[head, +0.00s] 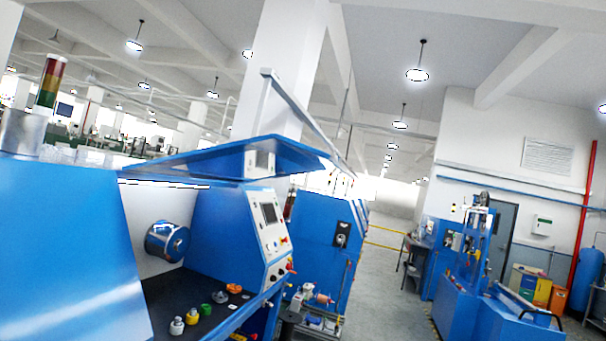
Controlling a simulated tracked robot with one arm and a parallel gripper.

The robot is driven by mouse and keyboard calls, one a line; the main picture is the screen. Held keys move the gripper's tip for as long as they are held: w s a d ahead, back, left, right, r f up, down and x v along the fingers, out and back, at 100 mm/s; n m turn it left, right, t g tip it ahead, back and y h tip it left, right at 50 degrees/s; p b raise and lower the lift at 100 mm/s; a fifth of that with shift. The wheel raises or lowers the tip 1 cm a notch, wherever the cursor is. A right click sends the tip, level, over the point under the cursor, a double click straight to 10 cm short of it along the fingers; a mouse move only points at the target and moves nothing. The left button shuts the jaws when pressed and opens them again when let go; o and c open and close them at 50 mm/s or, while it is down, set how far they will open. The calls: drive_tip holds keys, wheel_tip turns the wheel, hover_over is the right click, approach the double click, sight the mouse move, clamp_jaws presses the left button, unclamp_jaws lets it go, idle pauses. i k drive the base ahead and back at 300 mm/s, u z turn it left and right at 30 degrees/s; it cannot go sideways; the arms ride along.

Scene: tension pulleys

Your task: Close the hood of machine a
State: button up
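A blue machine (75,235) fills the left of the head view; no label shows whether it is machine a. Its hood (285,155), a blue panel, stands raised above the open work space. A long grey bar (308,118) runs slantwise by the hood's right edge; I cannot tell whether it is joined to it. Inside are a shiny round chuck (168,242) and several small coloured parts on a dark bed (160,295). A control panel (271,228) with a screen and buttons is on the machine's right part. My gripper is not in view.
Another blue machine (326,235) stands just behind to the right. Clear grey floor (392,305) forms an aisle right of it. A blue machine (470,270), coloured cabinets (540,290) and a blue tank (584,285) stand at the far right.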

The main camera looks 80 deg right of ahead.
sight(256, 165)
drive_tip(key=z, duration=1.95)
drive_tip(key=k, duration=0.6)
drive_tip(key=z, duration=0.3)
drive_tip(key=i, duration=0.5)
drive_tip(key=u, duration=0.1)
